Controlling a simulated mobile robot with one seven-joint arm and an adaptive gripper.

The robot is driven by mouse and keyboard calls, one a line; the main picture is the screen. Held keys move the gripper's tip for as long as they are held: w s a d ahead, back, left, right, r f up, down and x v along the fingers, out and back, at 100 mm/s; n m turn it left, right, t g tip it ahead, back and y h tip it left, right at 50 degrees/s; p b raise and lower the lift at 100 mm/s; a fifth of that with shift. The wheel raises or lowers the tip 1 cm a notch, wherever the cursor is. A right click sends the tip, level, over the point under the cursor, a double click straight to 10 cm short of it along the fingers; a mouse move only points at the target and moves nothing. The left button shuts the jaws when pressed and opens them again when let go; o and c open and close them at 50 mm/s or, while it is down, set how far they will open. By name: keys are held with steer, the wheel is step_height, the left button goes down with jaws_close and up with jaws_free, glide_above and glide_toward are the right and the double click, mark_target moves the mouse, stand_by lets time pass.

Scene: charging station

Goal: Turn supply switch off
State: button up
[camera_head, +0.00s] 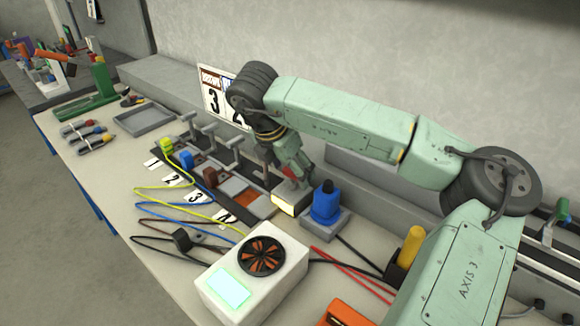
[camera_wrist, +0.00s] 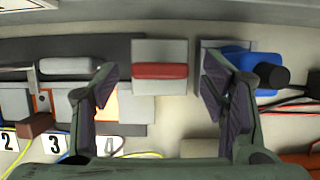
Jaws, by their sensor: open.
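A grey block with a red bar across it, which looks like the supply switch (camera_wrist: 160,50), lies between my fingertips in the wrist view. In the head view my gripper (camera_head: 289,174) points down just above a small block with a pale yellow lit face (camera_head: 285,206), which seems to be the same switch. In the wrist view my gripper (camera_wrist: 160,75) is open, with one finger on each side of the red bar. No contact shows. The head view partly hides the switch behind the gripper, and I cannot tell its on or off position.
A blue plug with a black knob (camera_head: 326,203) stands close right of the gripper. Several grey levers stand left, with coloured plugs and numbered cards (camera_head: 197,197). A white box with a fan (camera_head: 255,275) and loose cables lie in front. The wall is close behind.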

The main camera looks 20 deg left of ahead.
steer(key=c, duration=1.1)
steer(key=shift+c, duration=0.2)
